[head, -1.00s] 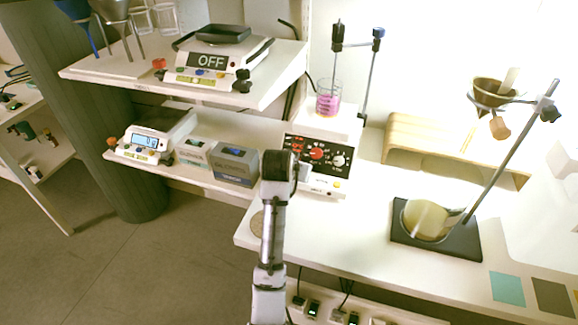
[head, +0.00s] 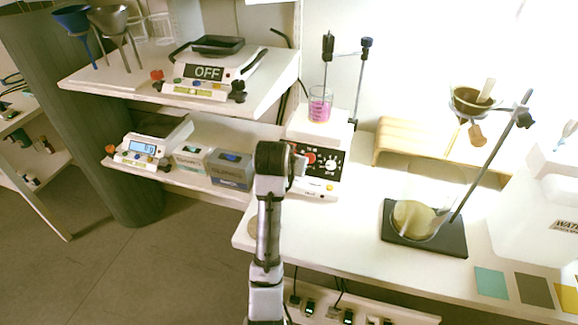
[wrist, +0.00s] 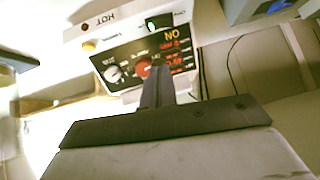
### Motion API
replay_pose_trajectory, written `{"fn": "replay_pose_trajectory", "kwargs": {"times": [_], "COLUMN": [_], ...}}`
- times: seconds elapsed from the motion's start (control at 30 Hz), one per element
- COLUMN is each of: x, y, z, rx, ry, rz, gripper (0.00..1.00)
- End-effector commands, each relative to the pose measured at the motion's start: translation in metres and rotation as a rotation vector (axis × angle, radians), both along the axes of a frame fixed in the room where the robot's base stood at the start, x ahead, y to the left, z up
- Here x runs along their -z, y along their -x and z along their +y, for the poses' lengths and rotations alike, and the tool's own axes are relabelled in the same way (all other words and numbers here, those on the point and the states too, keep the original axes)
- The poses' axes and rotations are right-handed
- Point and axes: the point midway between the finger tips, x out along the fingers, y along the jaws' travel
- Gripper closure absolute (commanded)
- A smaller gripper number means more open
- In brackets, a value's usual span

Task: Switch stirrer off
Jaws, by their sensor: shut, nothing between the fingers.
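The stirrer (head: 318,135) is a white hotplate unit on the bench, with a beaker of pink liquid (head: 319,106) on top. Its black front panel (head: 329,167) carries a red knob and a white knob. My gripper (head: 301,166) is shut and empty in front of the panel. In the wrist view its fingers (wrist: 157,72) overlap the panel beside the red knob; contact cannot be told.
Another balance (head: 140,147) and small boxes (head: 230,168) are on the lower shelf. A wooden rack (head: 405,138) and a stand with a flask (head: 415,217) are to the right.

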Motion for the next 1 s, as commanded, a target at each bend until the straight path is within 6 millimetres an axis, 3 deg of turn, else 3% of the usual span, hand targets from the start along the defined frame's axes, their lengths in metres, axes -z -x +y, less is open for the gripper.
{"fn": "replay_pose_trajectory", "kwargs": {"times": [0.3, 0.77, 0.87, 1.0], "x": [-0.034, -0.039, -0.042, -0.057], "y": [0.035, 0.039, 0.033, 0.015], "z": [0.006, 0.008, 0.017, 0.054], "rx": [0.0, -0.004, -0.059, -0.291], "ry": [-0.001, 0.001, 0.02, 0.113], "rz": [-0.001, 0.0, 0.002, 0.006], "gripper": [1.0, 1.0, 1.0, 1.0]}}
